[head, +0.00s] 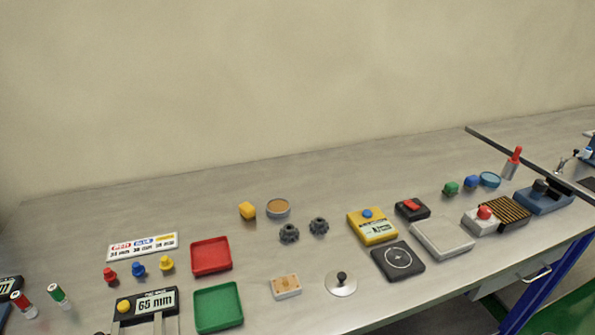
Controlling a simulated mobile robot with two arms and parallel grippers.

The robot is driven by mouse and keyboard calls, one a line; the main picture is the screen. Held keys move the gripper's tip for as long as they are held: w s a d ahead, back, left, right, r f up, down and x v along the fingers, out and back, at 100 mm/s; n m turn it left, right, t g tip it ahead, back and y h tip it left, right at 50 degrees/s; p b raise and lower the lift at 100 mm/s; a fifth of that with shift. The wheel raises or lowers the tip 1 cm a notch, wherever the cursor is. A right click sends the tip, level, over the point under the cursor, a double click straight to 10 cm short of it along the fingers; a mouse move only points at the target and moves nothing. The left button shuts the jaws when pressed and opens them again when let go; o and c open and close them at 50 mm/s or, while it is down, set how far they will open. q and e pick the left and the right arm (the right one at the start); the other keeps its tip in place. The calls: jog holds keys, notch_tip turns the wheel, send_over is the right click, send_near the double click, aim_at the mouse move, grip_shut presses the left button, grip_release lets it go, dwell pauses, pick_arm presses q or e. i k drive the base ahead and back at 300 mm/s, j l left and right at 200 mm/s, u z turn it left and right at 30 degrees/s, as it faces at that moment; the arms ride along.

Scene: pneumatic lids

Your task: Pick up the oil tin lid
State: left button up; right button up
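A flat round silver disc with a black knob (341,284) lies on the bench near its front edge, right of centre. It looks like a lid, but I cannot tell for sure that it is the oil tin's. A short round tin with a tan top (278,209) stands farther back, beside a yellow block. A round blue dish-like piece (490,180) lies at the right. No label marks any of these as the oil tin. Neither of my grippers shows in the head view.
The metal bench (120,210) holds a red tray (211,257), a green tray (218,308), a yellow box with a blue button (372,226), a black pad (398,261) and a grey tray (442,238). A dark bar (530,164) crosses the right side. The back left is clear.

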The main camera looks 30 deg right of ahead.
aim_at(341, 283)
jog(key=z, duration=1.25)
